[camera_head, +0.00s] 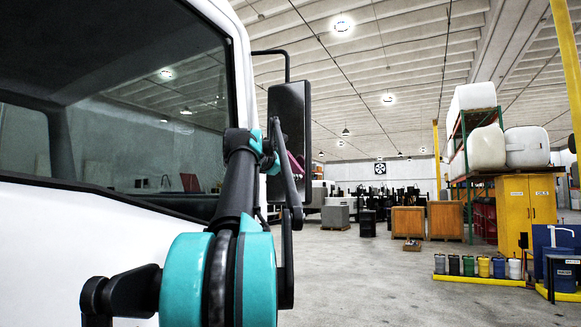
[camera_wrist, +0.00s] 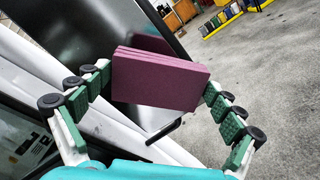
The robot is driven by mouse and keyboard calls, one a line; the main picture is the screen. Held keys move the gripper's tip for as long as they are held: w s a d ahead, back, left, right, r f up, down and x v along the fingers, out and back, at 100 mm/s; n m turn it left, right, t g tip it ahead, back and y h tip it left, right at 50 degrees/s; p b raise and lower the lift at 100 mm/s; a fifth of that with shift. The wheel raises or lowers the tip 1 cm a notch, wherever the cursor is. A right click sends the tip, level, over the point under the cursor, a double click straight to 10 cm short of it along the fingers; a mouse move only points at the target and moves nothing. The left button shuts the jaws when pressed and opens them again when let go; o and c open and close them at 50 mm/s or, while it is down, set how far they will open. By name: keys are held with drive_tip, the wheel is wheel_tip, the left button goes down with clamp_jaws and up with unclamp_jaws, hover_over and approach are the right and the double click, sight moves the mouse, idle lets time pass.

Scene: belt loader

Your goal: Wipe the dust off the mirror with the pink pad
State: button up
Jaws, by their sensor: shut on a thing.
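The mirror (camera_head: 287,104) is a tall black-framed side mirror on a bent arm beside the white vehicle, in the head view. It also shows in the wrist view (camera_wrist: 97,30) as a dark, shiny panel, with a pink reflection near the pad. The pink pad (camera_wrist: 158,80) is a thick layered block between my green fingers in the wrist view. My gripper (camera_wrist: 158,92) is shut on it, close in front of the mirror. I cannot tell whether the pad touches the glass. In the head view my arm hides most of the gripper. No dust can be made out.
The white vehicle's door and window (camera_head: 120,120) stand close on the left of my arm. A yellow cabinet (camera_head: 526,208), wooden crates (camera_head: 408,221) and several small containers (camera_head: 484,266) stand far to the right. The grey floor between is clear.

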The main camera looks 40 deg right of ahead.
drive_tip(key=shift+a, duration=0.1)
drive_tip(key=shift+v, duration=1.5)
